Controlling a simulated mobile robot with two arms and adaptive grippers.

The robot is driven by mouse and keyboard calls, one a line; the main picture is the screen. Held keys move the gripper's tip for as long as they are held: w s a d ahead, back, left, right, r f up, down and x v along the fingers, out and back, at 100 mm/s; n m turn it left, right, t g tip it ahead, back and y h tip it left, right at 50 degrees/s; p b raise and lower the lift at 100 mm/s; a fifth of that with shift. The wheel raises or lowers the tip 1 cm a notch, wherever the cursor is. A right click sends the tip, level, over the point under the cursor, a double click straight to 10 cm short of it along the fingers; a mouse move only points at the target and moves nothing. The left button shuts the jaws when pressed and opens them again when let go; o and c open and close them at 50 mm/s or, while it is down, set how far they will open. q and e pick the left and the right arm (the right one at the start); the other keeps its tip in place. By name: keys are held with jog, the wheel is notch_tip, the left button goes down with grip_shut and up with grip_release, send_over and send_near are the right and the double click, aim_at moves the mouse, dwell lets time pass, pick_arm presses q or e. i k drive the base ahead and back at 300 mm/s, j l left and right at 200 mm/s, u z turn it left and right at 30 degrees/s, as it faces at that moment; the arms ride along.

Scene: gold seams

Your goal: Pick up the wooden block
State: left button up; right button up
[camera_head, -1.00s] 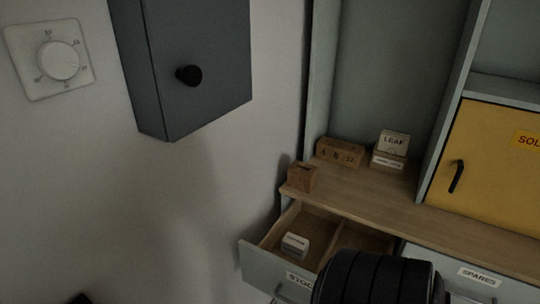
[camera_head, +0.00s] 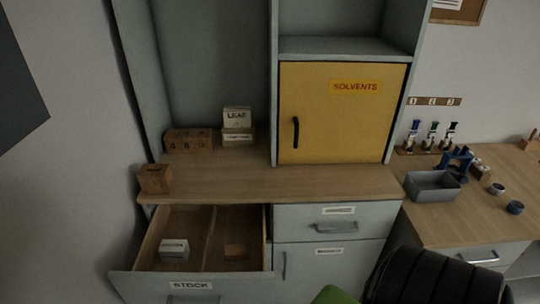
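A larger wooden cube with a dark slot on top (camera_head: 154,180) sits at the left front corner of the wooden counter (camera_head: 270,186). I cannot tell which of the two the task means. Neither gripper shows in this view. A black ribbed shape, which looks like part of my arm, fills the lower right and hides part of the cabinet front.
The drawer's left compartment holds a white labelled box (camera_head: 174,249). The yellow SOLVENTS door (camera_head: 343,115) is shut. A grey tray (camera_head: 432,187) sits on the right bench. The counter's middle is clear.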

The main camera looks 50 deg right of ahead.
aim_at(235, 254)
jog(key=z, duration=1.1)
jog(key=l+u, duration=0.45)
jog(key=l, duration=0.15)
jog(key=l+u, duration=0.45)
jog(key=k+l, duration=0.05)
jog(key=l, duration=0.05)
